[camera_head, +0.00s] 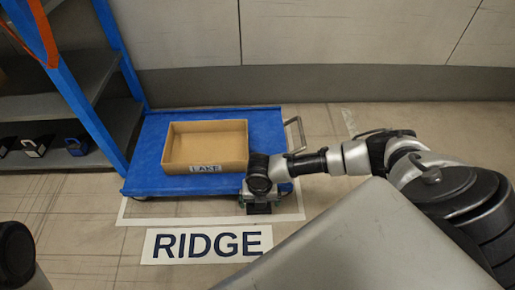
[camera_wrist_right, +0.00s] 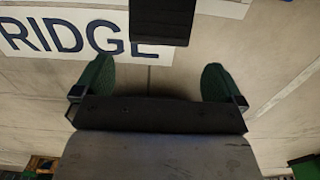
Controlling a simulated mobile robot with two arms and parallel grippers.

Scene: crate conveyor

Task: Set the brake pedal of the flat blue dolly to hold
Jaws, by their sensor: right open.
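The flat blue dolly (camera_head: 146,150) stands on the floor left of centre in the head view and bears a shallow tan crate (camera_head: 207,128) labelled LAKE. My right gripper (camera_head: 258,200) is at the dolly's front right corner, pointing down. In the right wrist view my right gripper (camera_wrist_right: 160,82) is open, with its green fingers apart and nothing between them. A dark flat plate (camera_wrist_right: 160,20), apparently the brake pedal, shows at the top edge beyond the fingers, apart from them. I cannot tell whether it is raised or pressed. My left gripper is not in view.
A white floor sign reading RIDGE (camera_head: 206,244) lies in front of the dolly, by a white outline. A blue-framed shelf (camera_head: 85,110) stands close at the left. A grey handle (camera_head: 295,133) rises at the dolly's right side. The floor at the back right is clear.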

